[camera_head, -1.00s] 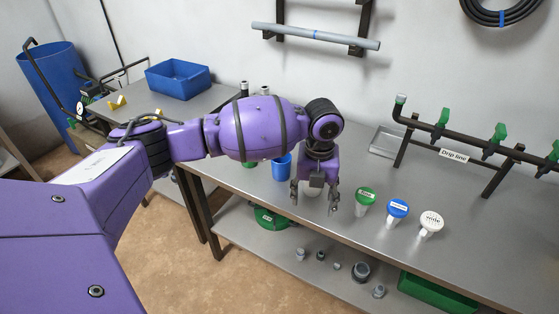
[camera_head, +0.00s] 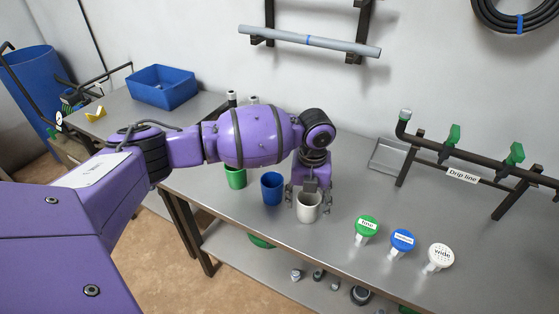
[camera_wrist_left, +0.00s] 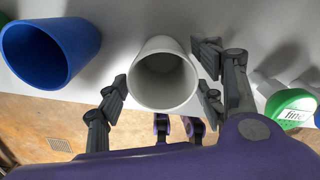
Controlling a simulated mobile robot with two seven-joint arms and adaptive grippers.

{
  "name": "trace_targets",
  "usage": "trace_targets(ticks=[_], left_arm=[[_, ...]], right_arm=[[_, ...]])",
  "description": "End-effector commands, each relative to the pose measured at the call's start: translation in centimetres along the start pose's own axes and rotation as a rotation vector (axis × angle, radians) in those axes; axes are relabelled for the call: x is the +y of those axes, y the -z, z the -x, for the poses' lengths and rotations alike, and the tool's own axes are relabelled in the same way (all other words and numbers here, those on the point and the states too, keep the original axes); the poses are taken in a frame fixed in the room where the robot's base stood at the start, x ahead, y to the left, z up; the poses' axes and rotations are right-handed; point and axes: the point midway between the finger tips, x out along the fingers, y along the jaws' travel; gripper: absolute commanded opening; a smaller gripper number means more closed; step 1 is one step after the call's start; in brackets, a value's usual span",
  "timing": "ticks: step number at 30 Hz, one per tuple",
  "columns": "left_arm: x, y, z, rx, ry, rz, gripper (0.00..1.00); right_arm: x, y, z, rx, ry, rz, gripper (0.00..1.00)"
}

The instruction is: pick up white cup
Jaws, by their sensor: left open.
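The white cup (camera_head: 308,208) stands upright on the steel bench, near its front edge. My left gripper (camera_head: 308,202) is right at the cup, with its fingers open. In the left wrist view the white cup (camera_wrist_left: 163,76) sits between the spread fingers of the left gripper (camera_wrist_left: 165,88), its open mouth facing the camera. A gap shows at the right finger; whether the left finger touches the cup I cannot tell.
A blue cup (camera_head: 272,188) and a green cup (camera_head: 235,177) stand left of the white cup. To its right are green (camera_head: 367,226), blue (camera_head: 402,240) and white (camera_head: 440,256) labelled sprinkler heads. The drip line manifold (camera_head: 462,160) stands behind them.

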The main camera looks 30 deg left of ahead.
Motion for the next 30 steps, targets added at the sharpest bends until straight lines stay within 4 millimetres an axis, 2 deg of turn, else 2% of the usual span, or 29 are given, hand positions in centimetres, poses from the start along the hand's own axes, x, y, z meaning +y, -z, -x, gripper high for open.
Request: trace_targets(ticks=[7,16,25,30], left_arm=[[0.0,-0.5,-3.4,-0.002,0.001,0.001,0.62],[0.0,-0.5,-3.8,-0.003,0.001,0.000,0.62],[0.0,-0.5,-3.7,-0.004,0.001,0.000,0.23],[0.0,-0.5,-3.7,-0.004,0.002,0.000,0.23]], right_arm=[[-0.1,1.1,-0.1,0.018,0.003,0.001,0.40],[-0.3,1.3,-0.2,0.021,0.005,-0.003,0.40],[-0.5,1.3,-0.2,0.022,0.005,-0.007,0.40],[-0.5,1.3,-0.2,0.021,0.005,-0.007,0.40]])
